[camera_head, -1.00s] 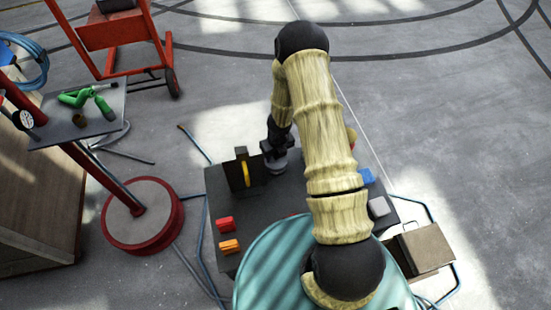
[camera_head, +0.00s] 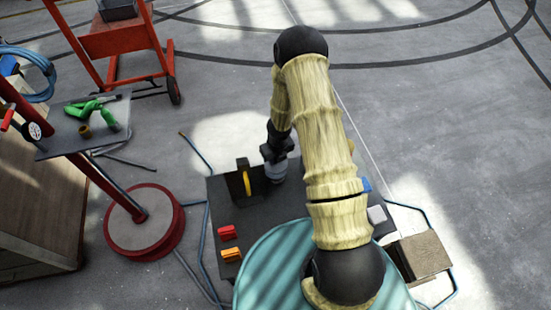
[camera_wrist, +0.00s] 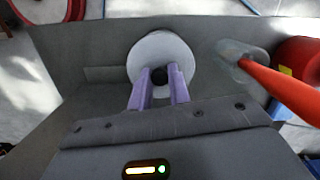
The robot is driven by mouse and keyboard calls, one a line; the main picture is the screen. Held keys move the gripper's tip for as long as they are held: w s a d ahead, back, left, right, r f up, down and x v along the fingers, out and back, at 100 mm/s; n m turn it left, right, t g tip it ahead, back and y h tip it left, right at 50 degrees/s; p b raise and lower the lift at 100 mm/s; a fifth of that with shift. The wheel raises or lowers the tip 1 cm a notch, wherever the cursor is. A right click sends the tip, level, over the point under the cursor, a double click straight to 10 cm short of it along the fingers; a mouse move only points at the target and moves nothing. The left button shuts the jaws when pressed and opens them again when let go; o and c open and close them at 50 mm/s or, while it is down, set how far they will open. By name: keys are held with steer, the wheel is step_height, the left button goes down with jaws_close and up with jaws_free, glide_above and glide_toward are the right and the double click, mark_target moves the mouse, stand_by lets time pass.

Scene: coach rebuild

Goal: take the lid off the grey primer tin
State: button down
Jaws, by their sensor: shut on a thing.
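In the wrist view my gripper's two purple fingers (camera_wrist: 159,84) are closed on the dark knob (camera_wrist: 159,75) of the round pale grey lid (camera_wrist: 160,48). The tin's body below the lid is hidden in the wrist view. I cannot tell whether there is a gap between lid and tin.
A black rack with a yellow piece (camera_head: 246,183) stands just left of the tin. Red (camera_head: 229,232) and orange (camera_head: 231,254) blocks lie at the table's left front.

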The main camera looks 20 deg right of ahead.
step_height(320, 180, up, 24)
steer(key=p, duration=0.6)
